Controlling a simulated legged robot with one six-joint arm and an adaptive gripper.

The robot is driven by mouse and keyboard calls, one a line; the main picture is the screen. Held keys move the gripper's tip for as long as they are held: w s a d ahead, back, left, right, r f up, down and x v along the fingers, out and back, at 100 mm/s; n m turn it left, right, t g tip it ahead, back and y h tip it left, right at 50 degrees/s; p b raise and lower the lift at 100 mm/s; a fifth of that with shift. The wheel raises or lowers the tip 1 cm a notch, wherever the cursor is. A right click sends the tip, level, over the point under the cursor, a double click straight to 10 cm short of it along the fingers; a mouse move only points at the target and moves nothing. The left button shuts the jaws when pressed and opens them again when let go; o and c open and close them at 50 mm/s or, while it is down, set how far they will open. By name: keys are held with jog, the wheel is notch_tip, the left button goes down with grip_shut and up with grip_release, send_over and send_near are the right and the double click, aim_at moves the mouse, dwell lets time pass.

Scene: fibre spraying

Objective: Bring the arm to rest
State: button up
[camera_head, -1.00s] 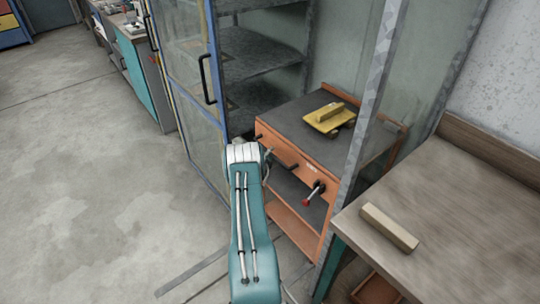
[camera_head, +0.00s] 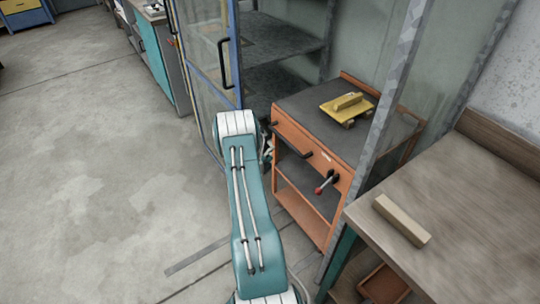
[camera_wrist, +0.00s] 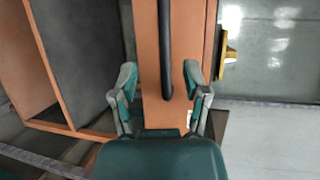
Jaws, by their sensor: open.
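My gripper (camera_wrist: 160,80) is open in the wrist view, its two fingers spread on either side of an orange drawer front with a black bar handle (camera_wrist: 166,50). Nothing is visibly gripped, and I cannot tell whether the fingers touch the handle. In the head view my teal arm reaches forward to the left side of the orange cart (camera_head: 310,150); the gripper is mostly hidden behind the arm's white joint.
A yellow block with a wooden grip (camera_head: 348,107) lies on the cart top. A red-tipped lever (camera_head: 324,183) sticks out of its front. A workbench (camera_head: 460,200) with a wooden bar (camera_head: 402,221) stands right. A glass-doored cabinet (camera_head: 205,60) stands behind left. Floor on the left is clear.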

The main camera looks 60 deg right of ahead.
jog(key=shift+a, duration=0.15)
dwell(0.4)
jog(key=w+a+r+m+g+y, duration=0.1)
jog(key=w+a+r+m, duration=0.1)
jog(key=a+r+m, duration=0.45)
jog(key=w+a+r+m+g, duration=0.1)
jog(key=w+r+m, duration=0.2)
jog(key=r, duration=0.7)
jog(key=a+r+m+y, duration=0.3)
jog(key=a+r+m, duration=0.6)
jog(key=a+r, duration=0.3)
jog(key=s+a+r+m+t+y, duration=0.2)
jog(key=s+a+m+t+y, duration=0.1)
jog(key=a, duration=0.9)
jog(key=s+a+r+m+t+y, duration=0.3)
jog(key=a+m, duration=0.4)
jog(key=a, duration=0.6)
jog(key=s+a+r+m+t+y, duration=0.3)
jog(key=s+a+m+y, duration=0.1)
jog(key=a, duration=0.8)
jog(key=shift+s+a+r+m+y, duration=0.25)
jog(key=shift+a+m+y, duration=0.15)
jog(key=shift+m+y, duration=0.45)
